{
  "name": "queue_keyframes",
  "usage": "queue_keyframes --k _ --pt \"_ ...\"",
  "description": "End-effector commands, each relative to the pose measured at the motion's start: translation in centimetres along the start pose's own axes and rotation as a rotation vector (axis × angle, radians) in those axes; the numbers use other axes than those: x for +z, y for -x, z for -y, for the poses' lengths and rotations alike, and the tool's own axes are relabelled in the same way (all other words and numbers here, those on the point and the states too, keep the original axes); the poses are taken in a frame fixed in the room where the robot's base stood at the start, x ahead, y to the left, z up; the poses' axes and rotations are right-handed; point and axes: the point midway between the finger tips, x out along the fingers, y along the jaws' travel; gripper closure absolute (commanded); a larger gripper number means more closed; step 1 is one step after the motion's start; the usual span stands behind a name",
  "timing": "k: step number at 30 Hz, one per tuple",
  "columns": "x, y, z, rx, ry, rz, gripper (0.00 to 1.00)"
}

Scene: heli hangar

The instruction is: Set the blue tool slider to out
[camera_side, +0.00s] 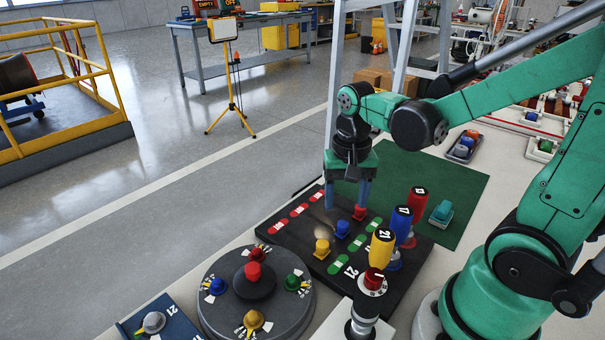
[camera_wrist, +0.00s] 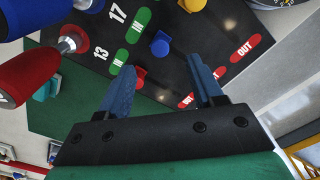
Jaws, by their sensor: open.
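The blue tool slider (camera_side: 342,229) is a blue knob on the black panel (camera_side: 392,285), between the red and yellow knobs. It is nearer its green IN label (camera_side: 358,243) than the red OUT label (camera_side: 299,210). My gripper (camera_side: 346,205) is open over the panel, beyond the blue knob in the side view. In the wrist view the blue slider (camera_wrist: 160,43) is ahead of my open fingers (camera_wrist: 161,88), not between them. The red knob (camera_wrist: 140,77) shows between the fingers, close to the left one. Whether it touches is unclear.
Upright yellow (camera_side: 382,248), blue (camera_side: 402,225) and red (camera_side: 417,202) handles stand along the panel's right side. The yellow knob (camera_side: 322,249) is nearer the camera. A round turntable with coloured knobs (camera_side: 255,300) sits in front. A green mat (camera_side: 455,185) lies behind.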

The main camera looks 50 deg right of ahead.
Motion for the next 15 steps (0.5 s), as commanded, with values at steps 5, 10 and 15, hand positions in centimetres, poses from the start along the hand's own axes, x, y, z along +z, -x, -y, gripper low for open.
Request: queue_keyframes --k 5,10,15 --pt "-0.1 -1.5 0.0 0.001 0.000 0.001 0.40" --pt "-0.1 -3.4 0.1 0.000 0.001 0.000 0.40" --pt "0.0 -4.8 0.1 -0.001 0.002 -0.001 0.40"
